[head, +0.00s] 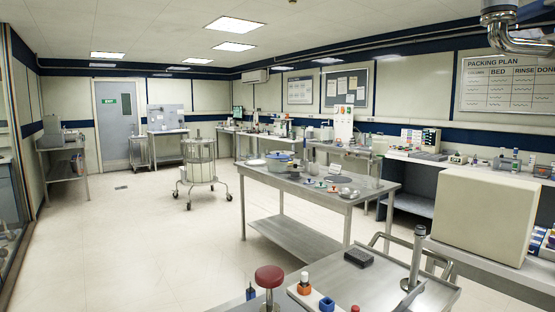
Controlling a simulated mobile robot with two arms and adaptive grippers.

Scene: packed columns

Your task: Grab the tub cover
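A bluish tub (278,164) stands on the steel table in the middle of the room, near its far left end. A pale rounded top shows on the tub; I cannot tell whether it is the cover or contents. A flat whitish disc (256,162) lies on the table just left of the tub and could be the tub cover. Both are small at this distance. Neither of my grippers is in view.
A red-topped stool (269,277) and a steel trolley (360,288) stand in front. A wheeled drum stand (200,165) is left of the table. Open floor (130,240) lies at left.

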